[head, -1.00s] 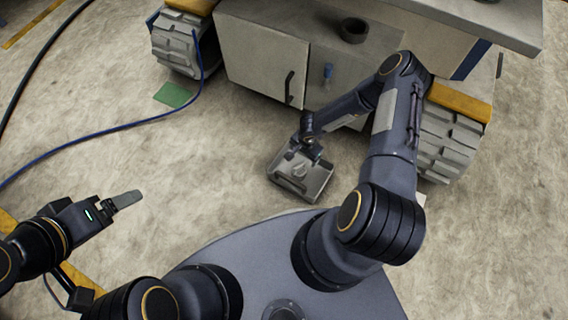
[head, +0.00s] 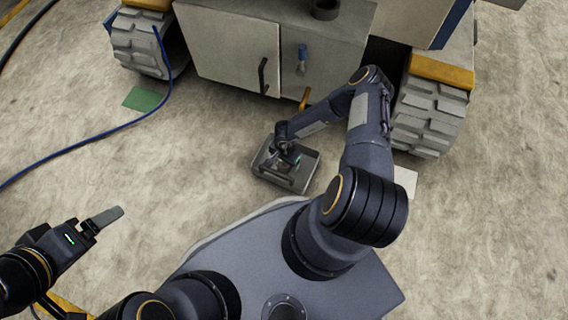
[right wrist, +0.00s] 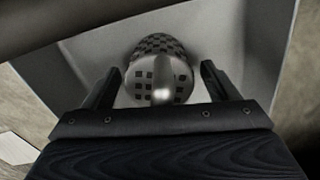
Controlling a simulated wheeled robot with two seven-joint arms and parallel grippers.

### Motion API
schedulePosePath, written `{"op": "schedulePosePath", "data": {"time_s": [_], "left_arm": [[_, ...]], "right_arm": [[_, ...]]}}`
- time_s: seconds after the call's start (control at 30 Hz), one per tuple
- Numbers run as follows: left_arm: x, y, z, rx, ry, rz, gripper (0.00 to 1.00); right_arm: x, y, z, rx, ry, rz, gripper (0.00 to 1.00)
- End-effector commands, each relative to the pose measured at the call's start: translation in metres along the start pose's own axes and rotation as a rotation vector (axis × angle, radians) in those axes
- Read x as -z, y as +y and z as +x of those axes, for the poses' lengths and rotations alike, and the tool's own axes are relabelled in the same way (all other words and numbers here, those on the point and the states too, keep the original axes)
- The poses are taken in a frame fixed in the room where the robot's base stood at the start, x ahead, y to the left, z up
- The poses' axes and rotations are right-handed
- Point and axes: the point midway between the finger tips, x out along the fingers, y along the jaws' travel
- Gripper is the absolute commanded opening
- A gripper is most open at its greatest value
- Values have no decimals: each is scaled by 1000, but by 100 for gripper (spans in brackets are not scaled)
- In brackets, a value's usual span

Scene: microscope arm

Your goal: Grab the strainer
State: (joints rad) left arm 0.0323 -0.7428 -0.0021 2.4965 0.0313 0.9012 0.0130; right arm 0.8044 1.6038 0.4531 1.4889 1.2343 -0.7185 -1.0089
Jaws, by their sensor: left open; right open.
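The strainer (right wrist: 160,75) shows in the right wrist view as a rounded metal piece with square holes and a shiny handle-like part pointing toward me. It lies in a grey tray (head: 305,178) on the floor. My right gripper (right wrist: 160,88) is open, with one finger on each side of the strainer and visible gaps between. In the head view my right gripper (head: 278,160) is down at the tray and hides most of what lies inside. My left gripper (head: 108,217) is out over bare floor at the left, far from the tray.
A tracked vehicle with a grey cabinet (head: 230,50) stands behind the tray. Its right track (head: 425,115) is close to my right arm. A blue cable (head: 90,140) and a green patch (head: 145,99) lie on the floor at left. The floor between left gripper and tray is clear.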

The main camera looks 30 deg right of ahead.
Motion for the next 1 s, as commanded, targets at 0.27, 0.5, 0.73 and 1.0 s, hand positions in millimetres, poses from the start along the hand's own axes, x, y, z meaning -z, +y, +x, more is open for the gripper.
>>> {"op": "schedulePosePath", "data": {"time_s": [0.27,0.5,0.73,1.0], "left_arm": [[0,0,0,0,0,0,83],[0,0,0,0,0,0,83],[3,2,-6,0,0,0,83],[15,14,-30,0,0,0,83]], "right_arm": [[0,0,-1,0,0,0,51],[0,0,-1,1,0,0,30],[0,0,-11,1,1,-1,30],[1,-1,-66,2,3,-3,30]]}}
